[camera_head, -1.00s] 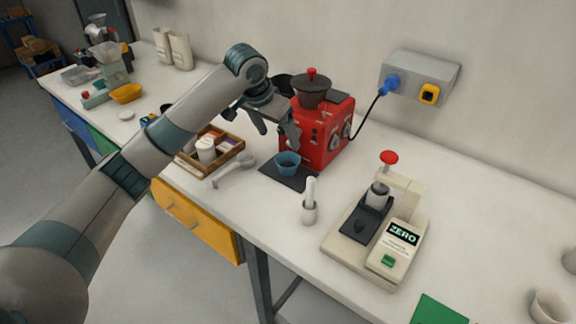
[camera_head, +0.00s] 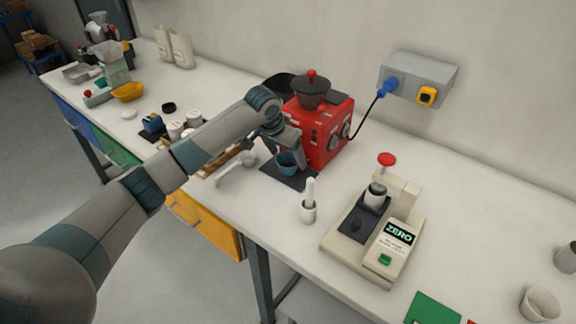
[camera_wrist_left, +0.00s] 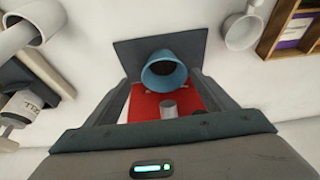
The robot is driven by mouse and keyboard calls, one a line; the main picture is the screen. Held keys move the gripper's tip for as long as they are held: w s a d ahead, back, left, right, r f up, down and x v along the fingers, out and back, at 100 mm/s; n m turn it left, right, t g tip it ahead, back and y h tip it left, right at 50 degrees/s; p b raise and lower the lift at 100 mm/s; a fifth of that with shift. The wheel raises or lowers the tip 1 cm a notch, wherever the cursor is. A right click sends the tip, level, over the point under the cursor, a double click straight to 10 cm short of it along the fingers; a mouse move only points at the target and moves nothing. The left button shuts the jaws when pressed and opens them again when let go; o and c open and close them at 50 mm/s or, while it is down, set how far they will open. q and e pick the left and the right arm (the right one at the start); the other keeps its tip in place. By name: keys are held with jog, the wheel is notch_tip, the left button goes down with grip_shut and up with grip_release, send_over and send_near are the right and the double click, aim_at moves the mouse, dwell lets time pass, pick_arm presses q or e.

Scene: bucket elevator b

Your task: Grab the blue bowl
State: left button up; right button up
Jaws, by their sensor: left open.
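The blue bowl (camera_head: 287,165) stands upright on a dark mat (camera_head: 292,181) at the foot of the red grinder (camera_head: 322,130). My left gripper (camera_head: 290,158) is open and just above the bowl, partly covering it. In the left wrist view the bowl (camera_wrist_left: 163,71) lies ahead, between the lines of the two open fingers (camera_wrist_left: 162,88), with dark contents or shadow inside. I cannot tell whether either finger touches it. My right gripper does not show.
A white mortar with pestle (camera_head: 309,205) stands in front of the mat, and a white scoop (camera_head: 236,168) lies left of it. A wooden tray (camera_head: 212,172) is partly behind my arm. A ZERO-marked device (camera_head: 385,245) stands to the right.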

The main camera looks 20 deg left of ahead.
aim_at(288, 161)
pick_arm(q)
jog(key=shift+w+f+p, duration=0.2)
jog(key=shift+f+p, duration=0.2)
jog(key=shift+p, duration=0.05)
jog(key=x, duration=0.1)
jog(key=p+x, duration=0.1)
jog(key=x, duration=0.1)
jog(key=shift+a, duration=0.35)
jog(key=shift+w+d+f+p, duration=0.1)
jog(key=shift+w+f+p, duration=0.2)
jog(key=shift+f, duration=0.35)
jog(key=shift+s, duration=0.1)
jog(key=c, duration=1.2)
jog(key=shift+r, duration=0.15)
